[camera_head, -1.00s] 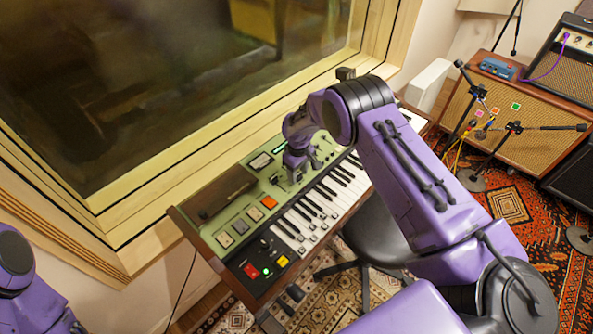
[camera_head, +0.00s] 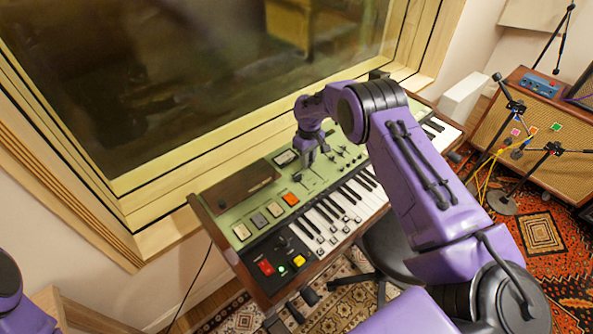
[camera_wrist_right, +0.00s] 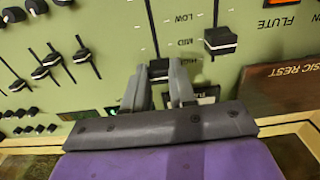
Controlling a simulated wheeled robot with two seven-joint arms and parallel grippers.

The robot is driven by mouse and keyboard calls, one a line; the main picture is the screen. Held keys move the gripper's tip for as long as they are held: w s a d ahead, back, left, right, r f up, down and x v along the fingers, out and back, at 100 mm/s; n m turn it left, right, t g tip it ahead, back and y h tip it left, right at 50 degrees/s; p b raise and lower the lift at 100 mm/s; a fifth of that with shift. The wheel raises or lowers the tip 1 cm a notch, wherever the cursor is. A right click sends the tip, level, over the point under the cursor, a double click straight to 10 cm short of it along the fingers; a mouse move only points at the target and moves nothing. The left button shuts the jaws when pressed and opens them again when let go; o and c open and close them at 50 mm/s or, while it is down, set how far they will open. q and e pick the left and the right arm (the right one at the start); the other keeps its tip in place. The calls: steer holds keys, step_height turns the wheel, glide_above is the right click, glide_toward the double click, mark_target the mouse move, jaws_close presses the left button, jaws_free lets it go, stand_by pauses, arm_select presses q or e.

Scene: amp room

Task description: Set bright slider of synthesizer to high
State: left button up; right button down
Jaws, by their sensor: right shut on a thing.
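The green-panelled synthesizer (camera_head: 232,218) stands under the window, with its keyboard on the near side. My right gripper (camera_head: 309,161) reaches down to its panel. In the right wrist view, my right gripper (camera_wrist_right: 161,84) is shut on a dark slider cap (camera_wrist_right: 158,68) at the lower end of a slot. A second slider cap (camera_wrist_right: 220,42) stands to its right, with LOW and MID printed upside down between the two slots. The held slider's own name cannot be read. My left arm shows only in part at the left edge, its gripper outside the picture.
The brown music rest (camera_wrist_right: 285,88) lies right of the sliders in the wrist view. Several small sliders (camera_wrist_right: 45,66) and knobs sit to the left. A stool (camera_head: 385,245) stands before the keyboard. Microphone stands and an amplifier (camera_head: 530,130) are at the right.

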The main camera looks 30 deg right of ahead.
steer(key=shift+w+a, duration=0.1)
steer(key=c, duration=1.2)
jaws_free()
steer(key=shift+w, duration=0.1)
steer(key=shift+o, duration=1.4)
steer(key=shift+w, duration=0.1)
steer(key=shift+w+f, duration=0.15)
step_height(320, 180, up, 11)
steer(key=b, duration=0.1)
steer(key=shift+f+b, duration=0.2)
steer(key=shift+b, duration=0.2)
